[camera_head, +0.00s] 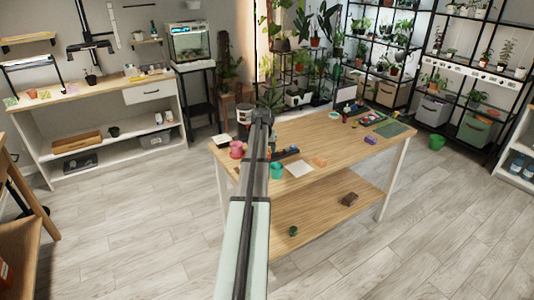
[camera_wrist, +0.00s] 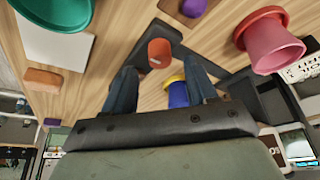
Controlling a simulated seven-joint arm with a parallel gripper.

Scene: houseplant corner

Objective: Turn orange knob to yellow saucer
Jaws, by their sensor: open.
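The orange knob (camera_wrist: 160,53) stands up from a dark bar on the wooden table in the wrist view. My gripper (camera_wrist: 159,65) is open, with its two dark fingers on either side below the knob in the picture. Nothing shows held between them. The yellow saucer (camera_wrist: 173,79) shows as a rim beside a blue pot (camera_wrist: 178,95), between the fingers and partly hidden by my gripper. The dark bar (camera_wrist: 188,50) runs from near the knob down to the right. In the head view my arm hides the gripper, and I cannot make out the knob there.
A pink pot (camera_wrist: 275,48) by a red saucer (camera_wrist: 262,14), a teal pot (camera_wrist: 55,10), a white sheet (camera_wrist: 50,45), an orange block (camera_wrist: 43,79) and a purple object (camera_wrist: 193,8) lie around. The table (camera_head: 300,133) has bare wood at its middle right.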

